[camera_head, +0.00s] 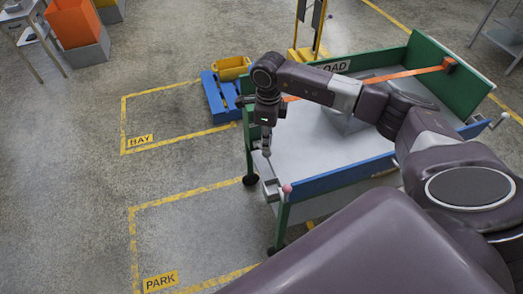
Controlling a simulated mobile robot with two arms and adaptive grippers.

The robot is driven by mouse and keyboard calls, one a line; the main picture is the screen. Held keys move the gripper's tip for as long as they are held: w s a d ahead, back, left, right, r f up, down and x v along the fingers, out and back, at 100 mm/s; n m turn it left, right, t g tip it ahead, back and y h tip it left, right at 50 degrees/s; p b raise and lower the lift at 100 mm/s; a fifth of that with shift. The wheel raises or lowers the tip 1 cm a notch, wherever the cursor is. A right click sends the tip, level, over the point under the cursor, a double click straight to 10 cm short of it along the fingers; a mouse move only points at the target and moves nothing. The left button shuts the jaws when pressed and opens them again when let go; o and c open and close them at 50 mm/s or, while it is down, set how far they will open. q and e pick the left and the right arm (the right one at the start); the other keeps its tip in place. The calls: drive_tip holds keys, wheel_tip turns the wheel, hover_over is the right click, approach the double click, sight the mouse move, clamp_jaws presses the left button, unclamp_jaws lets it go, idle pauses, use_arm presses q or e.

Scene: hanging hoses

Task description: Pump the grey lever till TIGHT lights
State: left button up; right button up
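A grey fitting (271,189) sits at the near left corner of the cart (318,187). I take it to be the lever's ratchet, but it is small and no TIGHT label can be read. A small pink ball (287,188) is beside it. My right gripper (266,151) points down just above the fitting, over the cart's left edge. Its fingers look narrow and close together, and I cannot tell whether they hold the lever. An orange strap (405,74) runs across the cart over a grey load (345,122), partly hidden by my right arm. My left gripper is not in view.
Floor areas marked BAY (140,141) and PARK (160,281) are empty. An orange bin (75,22) is at the far left.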

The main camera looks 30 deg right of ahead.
sight(269, 156)
drive_tip(key=shift+f+b, duration=0.75)
drive_tip(key=shift+f, duration=0.25)
drive_tip(key=shift+s, duration=0.1)
drive_tip(key=shift+s+a+f+b, duration=0.1)
drive_tip(key=shift+s+f+b, duration=0.3)
drive_tip(key=shift+f, duration=0.3)
drive_tip(key=shift+s+a+f+b, duration=0.1)
drive_tip(key=shift+s+f+b, duration=0.15)
drive_tip(key=shift+f+b, duration=0.35)
drive_tip(key=shift+f, duration=0.15)
drive_tip(key=shift+s+f+b, duration=0.25)
drive_tip(key=shift+f+b, duration=0.3)
drive_tip(key=shift+f, duration=0.2)
drive_tip(key=shift+s+f+b, duration=0.2)
drive_tip(key=shift+f+b, duration=0.35)
drive_tip(key=shift+f, duration=0.15)
